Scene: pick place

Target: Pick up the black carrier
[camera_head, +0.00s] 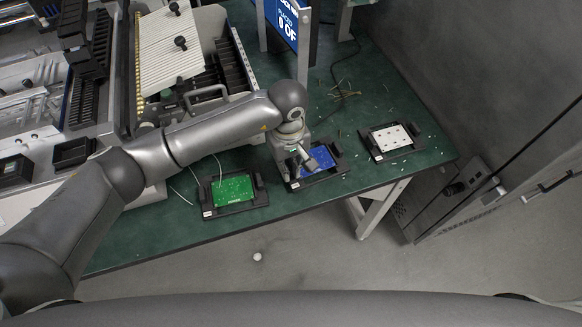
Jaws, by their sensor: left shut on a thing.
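Three black carriers lie in a row on the green tabletop. The left carrier (208,197) holds a green board (232,189). The middle carrier (340,160) holds a blue board (317,161). The right carrier (373,146) holds a white board (391,137). My left gripper (304,168) is over the middle carrier, its fingers down at the carrier's left part and the blue board. It is shut on the middle carrier, though the fingertips' contact is partly hidden by the gripper. Whether the carrier is lifted cannot be told. My right gripper is not in view.
A machine with a ribbed white panel (167,50) stands at the back left. A blue sign (287,18) stands at the back. Loose wires and small scraps lie around the carriers. The green table (300,204) ends at a front edge, with grey floor beyond. A dark cabinet (455,190) stands right.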

